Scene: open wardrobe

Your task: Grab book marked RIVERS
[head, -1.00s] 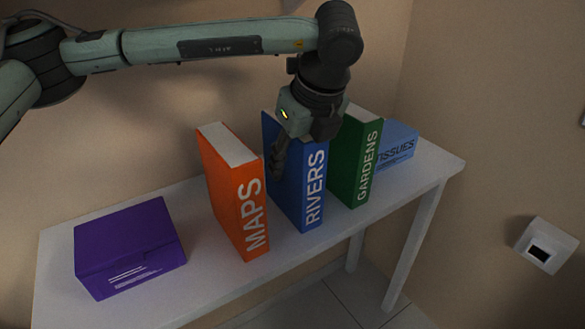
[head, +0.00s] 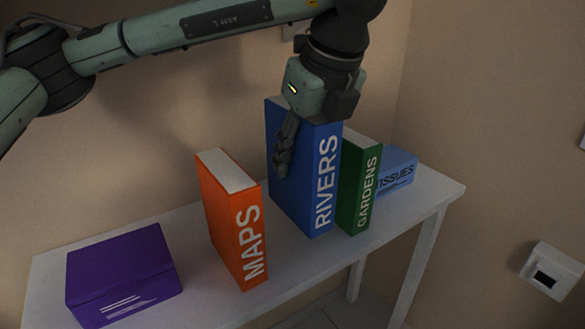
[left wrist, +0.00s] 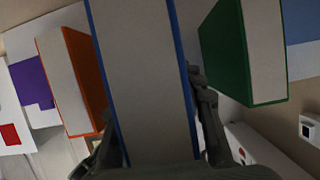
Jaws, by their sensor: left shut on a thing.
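The blue book marked RIVERS (head: 322,190) is upright, its white page block facing up into the left wrist view (left wrist: 150,60). My left gripper (head: 303,150) reaches down from above and is shut on the book, one finger on each cover. In the head view one finger lies along the left cover; the other is hidden behind the book. Both fingers show in the left wrist view (left wrist: 152,110). The book appears raised a little above the white table (head: 205,300). My right gripper is in neither view.
The orange MAPS book (head: 240,235) stands to the left with a gap. The green GARDENS book (head: 362,190) stands close on the right, then a blue TISSUES box (head: 398,172). A purple box (head: 125,270) sits at the left. A wall is behind.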

